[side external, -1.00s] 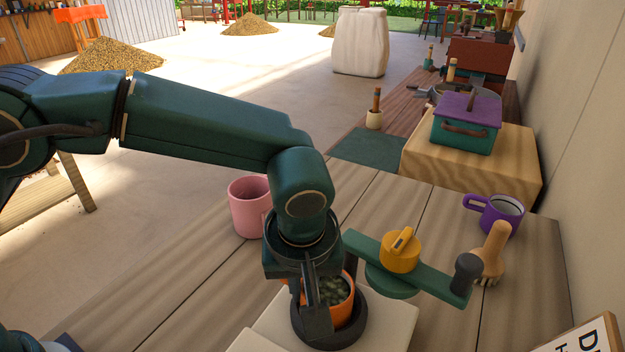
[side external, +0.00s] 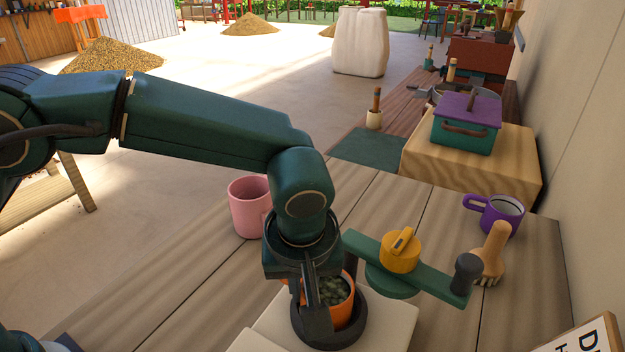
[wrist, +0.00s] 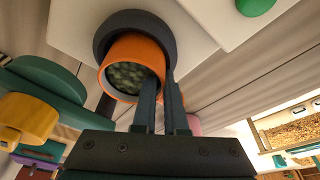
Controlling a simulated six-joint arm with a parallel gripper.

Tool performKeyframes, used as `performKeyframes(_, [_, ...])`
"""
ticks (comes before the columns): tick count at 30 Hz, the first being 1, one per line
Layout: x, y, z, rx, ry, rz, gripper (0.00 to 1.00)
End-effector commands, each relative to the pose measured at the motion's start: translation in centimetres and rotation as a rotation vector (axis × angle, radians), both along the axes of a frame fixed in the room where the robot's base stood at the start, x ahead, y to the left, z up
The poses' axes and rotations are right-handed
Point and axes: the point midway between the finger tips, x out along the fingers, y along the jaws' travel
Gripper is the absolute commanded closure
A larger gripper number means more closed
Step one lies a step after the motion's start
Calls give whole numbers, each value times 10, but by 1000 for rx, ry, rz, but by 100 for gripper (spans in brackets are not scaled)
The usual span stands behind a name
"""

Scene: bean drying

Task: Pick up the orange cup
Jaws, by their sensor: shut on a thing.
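The orange cup (side external: 343,310) stands in a dark round ring holder (side external: 350,332) on a pale board. It holds greenish beans, and the cup also shows in the wrist view (wrist: 135,48). My gripper (side external: 316,322) reaches down at the cup's near left side. In the wrist view my gripper's fingers (wrist: 160,100) are close together at the cup's rim, shut on its wall or handle; I cannot tell which. The gripper hides part of the cup in the side view.
A green device with a yellow knob (side external: 400,252) stands close right of the cup. A pink mug (side external: 247,207) is behind left. A purple mug (side external: 498,214) and a wooden brush (side external: 492,254) are at the right. A sign (side external: 585,338) is at the front right.

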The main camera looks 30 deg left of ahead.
Motion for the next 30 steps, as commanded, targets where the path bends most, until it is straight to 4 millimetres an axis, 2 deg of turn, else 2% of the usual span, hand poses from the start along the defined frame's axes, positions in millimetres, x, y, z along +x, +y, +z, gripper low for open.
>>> performKeyframes(1, [1,9,-2,27,4,8,100])
performKeyframes(8, [2,9,4,26,2,8,100])
performKeyframes(17, [4,7,44,19,-7,10,100])
performKeyframes(30, [11,91,91,15,-5,11,100])
